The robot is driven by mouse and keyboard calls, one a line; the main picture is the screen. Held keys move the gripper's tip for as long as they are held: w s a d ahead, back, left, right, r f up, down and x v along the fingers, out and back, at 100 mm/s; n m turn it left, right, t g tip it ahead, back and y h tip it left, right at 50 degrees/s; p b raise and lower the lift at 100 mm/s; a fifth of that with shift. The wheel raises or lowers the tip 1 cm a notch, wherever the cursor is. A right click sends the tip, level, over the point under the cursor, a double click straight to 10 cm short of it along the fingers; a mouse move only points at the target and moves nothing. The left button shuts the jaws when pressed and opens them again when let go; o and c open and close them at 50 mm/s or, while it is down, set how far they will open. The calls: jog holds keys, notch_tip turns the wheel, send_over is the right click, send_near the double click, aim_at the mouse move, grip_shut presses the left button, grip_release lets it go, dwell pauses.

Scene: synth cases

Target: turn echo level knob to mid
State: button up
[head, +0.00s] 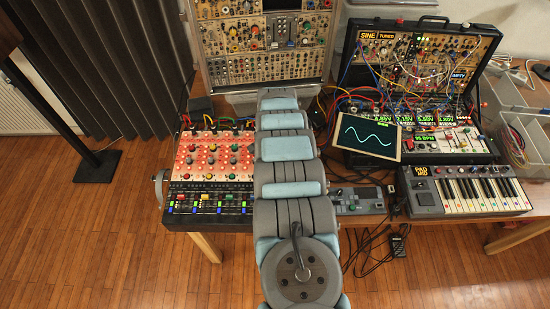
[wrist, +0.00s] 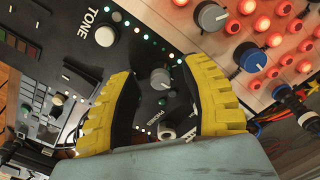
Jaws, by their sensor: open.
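In the wrist view, my gripper (wrist: 161,68) is open, with one yellow finger on each side of a small grey knob (wrist: 160,79) on a dark panel (wrist: 140,45). I see no clear contact between the fingers and the knob. No label reading echo level can be made out, so I cannot tell for sure which knob it is. A white knob (wrist: 105,36) marked TONE sits up and left on the same panel. A socket marked PHONES lies between the fingers. In the head view my arm hides the gripper and part of this area.
A red-lit mixer (head: 183,160) stands left of my arm; its lit buttons and a blue knob (wrist: 251,57) show close to the right finger. A keyboard (head: 423,198), a tilted screen (head: 370,137) and open synth cases with loose cables crowd the right and back.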

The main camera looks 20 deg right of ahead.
notch_tip(320, 180, up, 12)
dwell(0.8)
jog(key=shift+f, duration=0.1)
dwell(0.4)
